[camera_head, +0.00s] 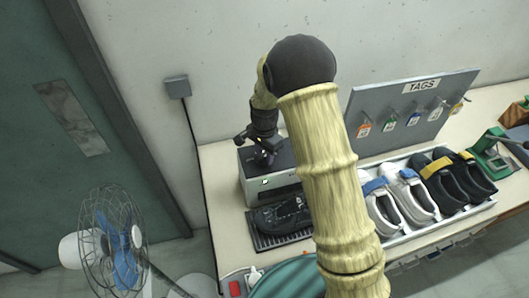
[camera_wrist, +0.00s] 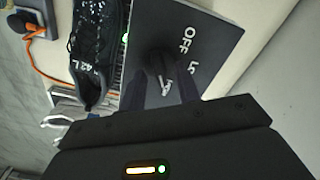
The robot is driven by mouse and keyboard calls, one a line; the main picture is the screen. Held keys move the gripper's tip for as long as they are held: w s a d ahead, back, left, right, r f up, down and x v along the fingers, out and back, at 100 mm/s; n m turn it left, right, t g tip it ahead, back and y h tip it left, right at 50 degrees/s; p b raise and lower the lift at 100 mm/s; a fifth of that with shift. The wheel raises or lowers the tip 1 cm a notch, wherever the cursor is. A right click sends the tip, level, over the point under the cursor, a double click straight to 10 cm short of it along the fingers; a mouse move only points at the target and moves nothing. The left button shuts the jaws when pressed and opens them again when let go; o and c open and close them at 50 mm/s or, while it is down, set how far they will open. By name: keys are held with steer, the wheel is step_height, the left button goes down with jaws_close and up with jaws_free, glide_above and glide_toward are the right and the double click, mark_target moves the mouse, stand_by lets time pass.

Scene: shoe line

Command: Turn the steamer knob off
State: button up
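The steamer (camera_head: 285,180) is a grey box on the bench, left of the shoe tray in the head view. In the wrist view its dark panel (camera_wrist: 215,28) fills the upper middle, with white "OFF" lettering and a second, partly legible label. The dark round knob (camera_wrist: 158,62) sits on this panel, beside a white mark. My gripper (camera_wrist: 160,88) is at the panel, its two dark fingers apart on either side of the knob. I cannot tell whether they touch it. In the head view my gripper (camera_head: 264,150) is over the steamer; the knob is hidden there.
A black shoe (camera_head: 282,214) lies on a rack in front of the steamer. A tray (camera_head: 397,236) of several shoes stands right, below a grey tag board (camera_head: 380,103). A fan (camera_head: 112,245) stands left of the bench. A red switch (camera_head: 234,287) is at the front edge.

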jaws_close()
steer(key=shift+n, duration=0.4)
steer(key=n+b, duration=0.1)
steer(key=n, duration=0.3)
steer(key=shift+w+a+b, duration=0.1)
steer(key=shift+b, duration=0.3)
steer(key=n+b, duration=0.1)
steer(key=n, duration=0.5)
steer(key=shift+a+n, duration=0.1)
steer(key=shift+n, duration=0.3)
steer(key=n, duration=0.6)
steer(key=shift+a+r, duration=0.1)
steer(key=n+p, duration=0.1)
steer(key=n, duration=0.5)
steer(key=shift+a+n, duration=0.1)
steer(key=shift+n, duration=0.2)
